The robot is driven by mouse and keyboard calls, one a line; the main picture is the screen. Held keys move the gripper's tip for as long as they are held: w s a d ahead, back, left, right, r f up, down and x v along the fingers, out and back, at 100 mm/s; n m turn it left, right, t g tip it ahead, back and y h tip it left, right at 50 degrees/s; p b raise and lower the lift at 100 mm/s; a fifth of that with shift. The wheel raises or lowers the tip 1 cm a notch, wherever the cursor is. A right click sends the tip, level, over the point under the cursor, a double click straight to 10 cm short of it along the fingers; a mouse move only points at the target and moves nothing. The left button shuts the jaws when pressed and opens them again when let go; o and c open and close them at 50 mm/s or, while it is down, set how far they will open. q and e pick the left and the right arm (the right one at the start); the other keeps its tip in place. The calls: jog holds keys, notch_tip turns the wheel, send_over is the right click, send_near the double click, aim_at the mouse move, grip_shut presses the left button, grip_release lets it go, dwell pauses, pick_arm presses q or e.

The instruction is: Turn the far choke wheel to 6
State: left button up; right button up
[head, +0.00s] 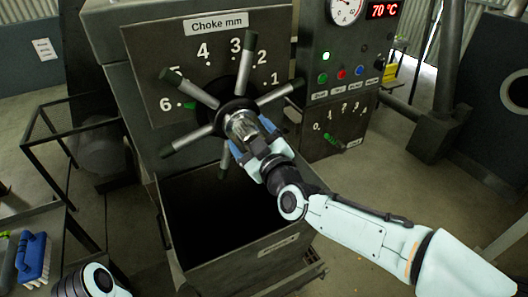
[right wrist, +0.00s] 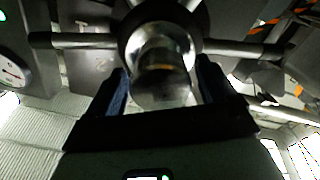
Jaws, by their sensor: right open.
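The choke wheel (head: 238,104) has several grey spokes with dark tips around a metal hub. It stands in front of a dark plate (head: 150,50) labelled "Choke mm", numbered 1 to 6, with the 5 hidden behind a spoke tip. A bright green mark, seemingly the pointer, shows just right of the 6 (head: 188,105). My right gripper (head: 248,140) is open at the hub. In the right wrist view, its blue fingers (right wrist: 163,85) stand either side of the metal hub (right wrist: 162,65), with gaps visible; contact cannot be told. My left gripper is out of view.
An open dark bin (head: 225,210) lies below the wheel. A control panel (head: 345,65) with buttons, a gauge and a 70 °C display stands right, above a small numbered scale with a green lever (head: 352,143). A blue brush (head: 33,258) lies on a bench at lower left.

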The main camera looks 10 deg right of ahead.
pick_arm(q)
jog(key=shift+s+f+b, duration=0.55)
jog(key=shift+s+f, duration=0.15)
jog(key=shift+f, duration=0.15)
pick_arm(e)
jog(key=v, duration=1.2)
jog(key=shift+s, duration=0.15)
